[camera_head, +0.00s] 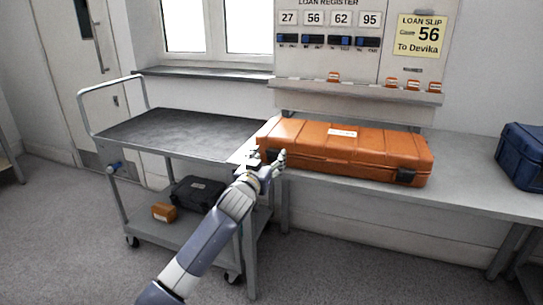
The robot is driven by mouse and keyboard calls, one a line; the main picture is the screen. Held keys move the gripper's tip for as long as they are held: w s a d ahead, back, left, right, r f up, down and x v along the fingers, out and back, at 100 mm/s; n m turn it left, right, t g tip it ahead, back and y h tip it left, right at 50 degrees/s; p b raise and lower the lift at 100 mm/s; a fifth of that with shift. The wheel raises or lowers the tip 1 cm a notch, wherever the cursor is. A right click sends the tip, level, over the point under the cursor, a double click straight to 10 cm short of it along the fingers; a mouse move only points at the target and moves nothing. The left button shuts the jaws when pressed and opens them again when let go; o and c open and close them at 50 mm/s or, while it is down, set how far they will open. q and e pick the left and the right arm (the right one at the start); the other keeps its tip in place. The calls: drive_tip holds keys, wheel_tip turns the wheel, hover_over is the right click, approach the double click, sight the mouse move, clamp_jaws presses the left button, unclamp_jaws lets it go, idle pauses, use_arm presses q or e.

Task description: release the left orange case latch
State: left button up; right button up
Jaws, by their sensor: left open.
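The long orange case (350,147) lies closed on the grey bench. A dark latch (405,176) shows on the right part of its front face. The left latch is hidden behind my left gripper (268,160), so I cannot tell its state. My left gripper is open at the left front end of the case, with its fingers close to the front face. I cannot tell whether it touches the case. My right gripper is not in view.
A grey trolley (175,132) stands left of the bench, with a black case (197,193) and a small orange box (164,212) on its lower shelf. A blue case (522,155) sits at the bench's right end. A loan board (330,52) hangs behind.

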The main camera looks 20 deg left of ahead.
sight(273, 152)
use_arm(q)
drive_tip(key=shift+w, duration=1.6)
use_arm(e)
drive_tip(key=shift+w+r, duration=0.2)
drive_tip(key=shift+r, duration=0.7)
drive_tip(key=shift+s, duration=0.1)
use_arm(q)
drive_tip(key=c, duration=1.1)
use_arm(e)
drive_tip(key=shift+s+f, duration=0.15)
